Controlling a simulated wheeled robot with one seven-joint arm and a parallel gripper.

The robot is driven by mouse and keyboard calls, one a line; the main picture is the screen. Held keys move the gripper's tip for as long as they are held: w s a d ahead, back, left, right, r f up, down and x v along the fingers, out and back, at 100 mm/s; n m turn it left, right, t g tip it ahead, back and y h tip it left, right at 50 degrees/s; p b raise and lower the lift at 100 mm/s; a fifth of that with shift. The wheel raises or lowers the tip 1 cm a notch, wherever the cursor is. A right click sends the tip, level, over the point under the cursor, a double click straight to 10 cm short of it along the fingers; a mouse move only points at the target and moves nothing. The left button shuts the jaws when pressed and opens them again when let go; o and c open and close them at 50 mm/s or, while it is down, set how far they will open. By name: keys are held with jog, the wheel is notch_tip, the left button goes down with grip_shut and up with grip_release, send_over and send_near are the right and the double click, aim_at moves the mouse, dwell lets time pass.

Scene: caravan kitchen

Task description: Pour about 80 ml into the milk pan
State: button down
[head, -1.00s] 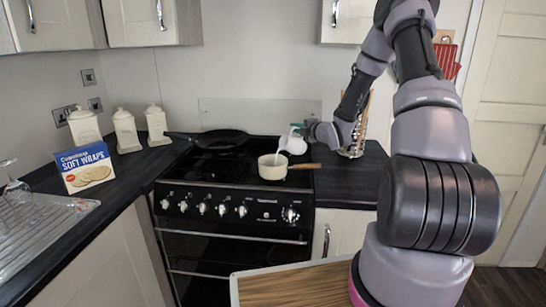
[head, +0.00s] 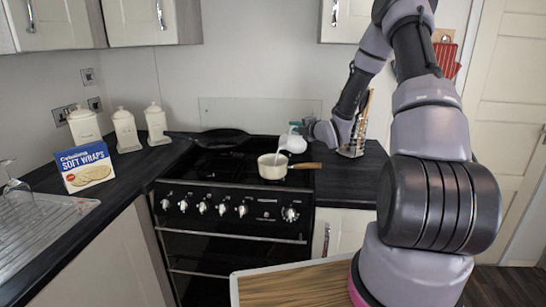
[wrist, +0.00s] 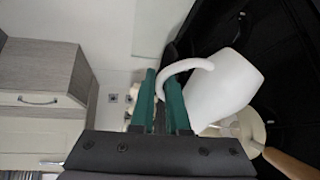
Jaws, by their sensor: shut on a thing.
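A cream milk pan (head: 270,172) with a wooden handle (head: 306,166) sits on the right part of the black cooker. My gripper (head: 301,128) is above and right of the pan, shut on the handle of a white jug (head: 293,144). The jug is tilted, its lower left end over the pan, and a thin pale streak shows between its lip and the pan. In the wrist view the green fingers (wrist: 162,98) hold the jug (wrist: 225,88) by its curved handle, and the jug partly hides the pan (wrist: 250,122). The level inside the pan cannot be told.
A black frying pan (head: 222,136) stands at the back left of the cooker (head: 235,190). White lidded canisters (head: 126,130) and a soft wraps box (head: 87,167) stand on the left counter.

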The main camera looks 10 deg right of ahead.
jog(key=shift+s+a+r+n, duration=0.1)
jog(key=shift+a+r+n, duration=0.3)
jog(key=shift+n, duration=0.1)
dwell(0.5)
jog(key=shift+s+a+r+n+h+p, duration=0.15)
jog(key=shift+a+n+p, duration=0.15)
jog(key=shift+a, duration=0.25)
jog(key=shift+s+a+r+n+h+p, duration=0.15)
jog(key=shift+a+n+p, duration=0.15)
jog(key=shift+a, duration=0.2)
jog(key=d, duration=0.1)
jog(key=d+f+m, duration=0.1)
jog(key=d+m, duration=0.1)
jog(key=shift+w+d+f, duration=0.25)
jog(key=shift+w+f, duration=0.05)
jog(key=shift+w, duration=0.1)
jog(key=shift+w+f+m+y, duration=0.1)
jog(key=shift+f+m+y, duration=0.1)
jog(key=shift+m+y, duration=0.25)
jog(key=shift+w+d+f+m, duration=0.1)
jog(key=shift+d+f+m, duration=0.25)
jog(key=shift+d+m, duration=0.2)
jog(key=shift+w+d+r+m+y, duration=0.1)
jog(key=shift+d+m+y, duration=0.25)
jog(key=shift+m, duration=0.25)
jog(key=shift+d+m, duration=0.15)
jog(key=shift+m, duration=0.15)
jog(key=shift+w+d+f, duration=0.1)
jog(key=shift+d+f, duration=0.05)
jog(key=shift+f, duration=0.15)
